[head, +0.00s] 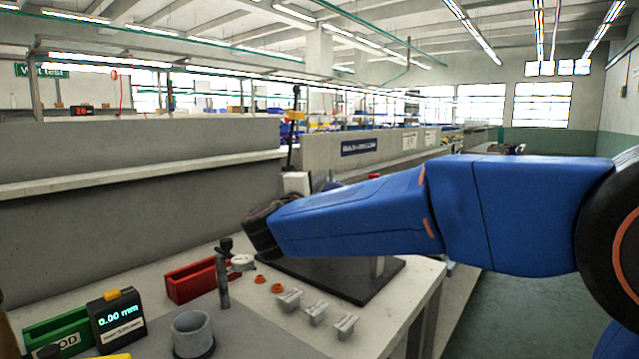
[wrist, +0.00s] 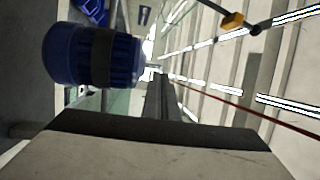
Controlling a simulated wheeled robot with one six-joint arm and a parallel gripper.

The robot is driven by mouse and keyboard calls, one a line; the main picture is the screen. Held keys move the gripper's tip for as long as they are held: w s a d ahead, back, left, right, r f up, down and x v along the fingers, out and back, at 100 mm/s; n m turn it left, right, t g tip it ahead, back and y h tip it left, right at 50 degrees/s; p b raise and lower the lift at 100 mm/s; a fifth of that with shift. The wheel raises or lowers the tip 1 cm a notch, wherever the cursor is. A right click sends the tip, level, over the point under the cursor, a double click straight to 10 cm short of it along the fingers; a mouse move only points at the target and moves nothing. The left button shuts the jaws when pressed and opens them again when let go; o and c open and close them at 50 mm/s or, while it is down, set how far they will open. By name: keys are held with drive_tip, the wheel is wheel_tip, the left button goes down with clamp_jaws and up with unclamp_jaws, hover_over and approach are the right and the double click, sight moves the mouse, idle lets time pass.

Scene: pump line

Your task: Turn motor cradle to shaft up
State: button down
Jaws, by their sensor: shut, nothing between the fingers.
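In the wrist view, which is turned on its side, my gripper (wrist: 160,80) shows as dark fingers closed together, with nothing between them. A dark blue ribbed cylinder (wrist: 92,55), which looks like the motor, is to the left of the fingers and apart from them. Its long axis runs across that picture; I cannot make out a shaft. In the head view a dark base plate (head: 345,288) with a short grey post (head: 377,266) shows under my arm and may belong to the cradle. My arm hides the rest of it and my gripper.
On the bench are a red bin (head: 193,282), a green bin (head: 62,332), a gauge display (head: 117,318), a grey cup (head: 192,332), an upright grey rod (head: 223,280) and several small fittings (head: 315,313). A grey partition (head: 140,200) stands behind. Open floor (head: 510,310) is at right.

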drive_tip(key=r+v, duration=0.1)
drive_tip(key=v, duration=0.7)
drive_tip(key=s+d+f+n+g+y, duration=0.1)
drive_tip(key=s+d+n+y, duration=0.1)
drive_tip(key=d+n+y, duration=0.8)
drive_tip(key=s+d+f+n+g+h, duration=0.1)
drive_tip(key=s+d+f+n+g, duration=0.2)
drive_tip(key=s+d+f, duration=0.4)
drive_tip(key=s+d+f+n+g+h, duration=0.1)
drive_tip(key=s+d+f+n+g, duration=0.3)
drive_tip(key=s+f, duration=0.9)
drive_tip(key=s+d+f+n+g+h, duration=0.1)
drive_tip(key=s+d+f+n+g, duration=0.3)
drive_tip(key=s+d+f, duration=0.6)
drive_tip(key=shift+s+d+g, duration=0.55)
drive_tip(key=shift+s+g, duration=0.2)
drive_tip(key=shift+g, duration=0.15)
